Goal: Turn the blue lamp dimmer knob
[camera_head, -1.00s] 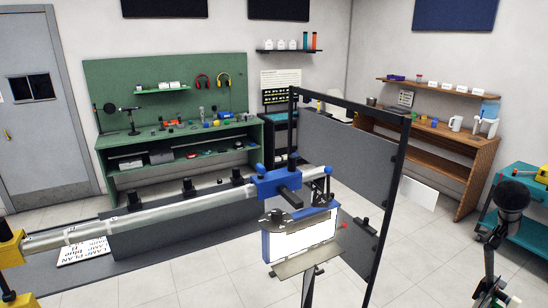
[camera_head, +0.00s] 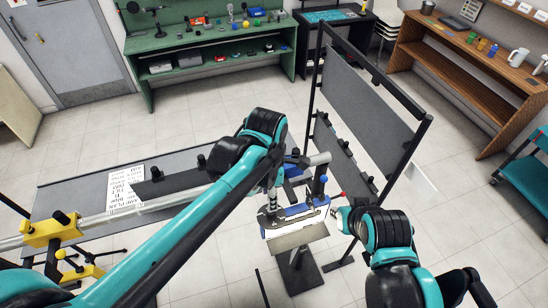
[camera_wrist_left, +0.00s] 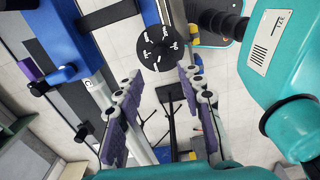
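The blue lamp (camera_head: 316,203) hangs from the metal rail with its white panel facing forward. In the left wrist view a black round knob (camera_wrist_left: 160,48) with white marks lies ahead of my left fingers, near blue lamp parts (camera_wrist_left: 60,40). My left gripper (camera_wrist_left: 160,115) is open, with purple-padded fingers apart and nothing between them; I cannot tell if they touch the knob. In the head view my left gripper (camera_head: 270,203) points down at the lamp's left end, where the knob is hidden. My right gripper (camera_head: 340,213) is beside the lamp's right end, too small to read.
A yellow clamp (camera_head: 52,230) sits on the rail at left. A printed sign (camera_head: 126,190) lies on the dark mat. A black-framed grey screen (camera_head: 365,105) stands right behind the lamp. A green workbench (camera_head: 210,50) is farther back, with open floor between.

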